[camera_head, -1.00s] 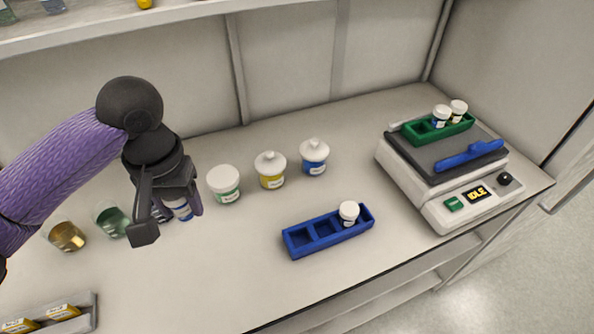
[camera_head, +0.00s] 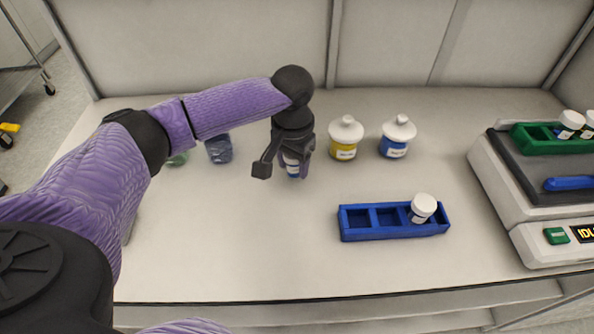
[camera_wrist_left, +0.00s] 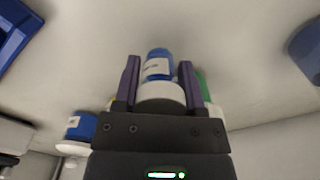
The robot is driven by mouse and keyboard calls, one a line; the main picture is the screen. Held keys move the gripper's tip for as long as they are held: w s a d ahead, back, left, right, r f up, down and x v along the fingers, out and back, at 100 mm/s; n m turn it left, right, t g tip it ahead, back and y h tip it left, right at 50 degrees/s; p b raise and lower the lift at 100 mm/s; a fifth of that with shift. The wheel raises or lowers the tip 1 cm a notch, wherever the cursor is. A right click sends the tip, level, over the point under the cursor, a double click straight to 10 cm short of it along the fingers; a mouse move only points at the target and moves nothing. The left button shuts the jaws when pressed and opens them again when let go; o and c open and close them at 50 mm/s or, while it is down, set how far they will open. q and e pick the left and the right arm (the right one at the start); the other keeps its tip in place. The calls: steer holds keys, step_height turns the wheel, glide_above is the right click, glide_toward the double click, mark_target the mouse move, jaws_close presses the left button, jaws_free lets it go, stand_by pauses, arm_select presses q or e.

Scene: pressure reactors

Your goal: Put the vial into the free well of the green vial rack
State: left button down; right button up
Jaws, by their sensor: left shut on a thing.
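My left gripper (camera_head: 285,168) is shut on a vial (camera_head: 292,165), held upright above the bench. In the left wrist view the vial (camera_wrist_left: 158,68) shows a blue body, a white label and a white cap between the two fingers. The green vial rack (camera_head: 540,148) lies on top of a balance-like device at the right edge, far from the gripper. Two white-capped vials (camera_head: 570,120) stand in its right part; an empty well shows at its left. The picture edge cuts off the rack's right end. My right gripper is not in view.
A blue rack (camera_head: 378,236) with one white-capped vial (camera_head: 423,207) stands right of the gripper. Yellow-labelled (camera_head: 344,148) and blue-labelled (camera_head: 394,147) jars stand behind. The device (camera_head: 500,180) carries a blue bar (camera_head: 570,184). The front left bench is clear.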

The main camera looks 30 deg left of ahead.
arm_select(q)
steer(key=shift+f, duration=0.75)
steer(key=shift+r, duration=0.1)
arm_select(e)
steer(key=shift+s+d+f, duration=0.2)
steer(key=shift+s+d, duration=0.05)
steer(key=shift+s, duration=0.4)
